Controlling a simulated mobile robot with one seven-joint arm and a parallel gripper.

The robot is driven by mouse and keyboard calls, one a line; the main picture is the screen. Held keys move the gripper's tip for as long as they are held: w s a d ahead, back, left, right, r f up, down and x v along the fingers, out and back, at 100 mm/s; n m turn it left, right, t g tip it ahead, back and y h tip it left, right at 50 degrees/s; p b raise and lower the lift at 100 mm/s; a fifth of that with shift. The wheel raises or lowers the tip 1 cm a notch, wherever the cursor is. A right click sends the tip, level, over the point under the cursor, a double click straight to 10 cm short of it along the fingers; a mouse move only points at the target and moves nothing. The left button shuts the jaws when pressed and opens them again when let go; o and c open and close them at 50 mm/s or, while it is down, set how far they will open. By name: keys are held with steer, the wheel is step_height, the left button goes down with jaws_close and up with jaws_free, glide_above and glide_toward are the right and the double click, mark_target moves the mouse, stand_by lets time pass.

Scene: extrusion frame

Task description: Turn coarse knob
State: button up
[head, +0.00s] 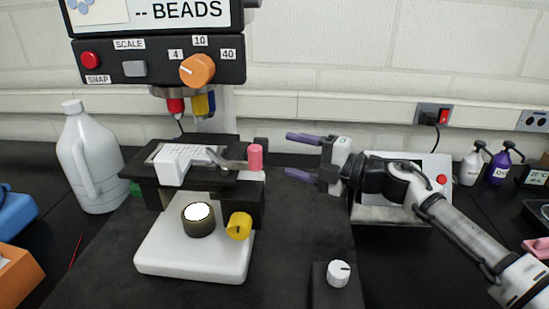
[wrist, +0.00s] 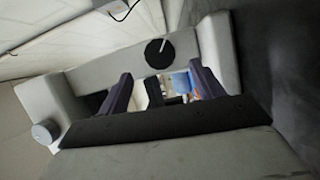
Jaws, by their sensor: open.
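The microscope-like stand has a white base (head: 190,262) and a dark stage (head: 143,165) in the head view. A yellow knob (head: 238,226) with a dark mark sits low on its right side, and a pink-red cylinder (head: 255,156) stands at the stage's right edge. No label shows which knob is the coarse one. My gripper (head: 288,156) is open and empty, right of the stage, fingers pointing left and apart from the stand. In the wrist view, my gripper's (wrist: 160,70) dark fingers are spread, with a black round part (wrist: 160,52) bearing a white line beyond them.
A dial box with an orange knob (head: 197,69) hangs above the stand. A white jug (head: 88,160) stands at left. A white knob (head: 338,273) on a black block is at front right. A white device (head: 402,210) stands behind my arm.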

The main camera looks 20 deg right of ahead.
steer(key=shift+b+v, duration=0.5)
steer(key=shift+v, duration=2.15)
stand_by(0.5)
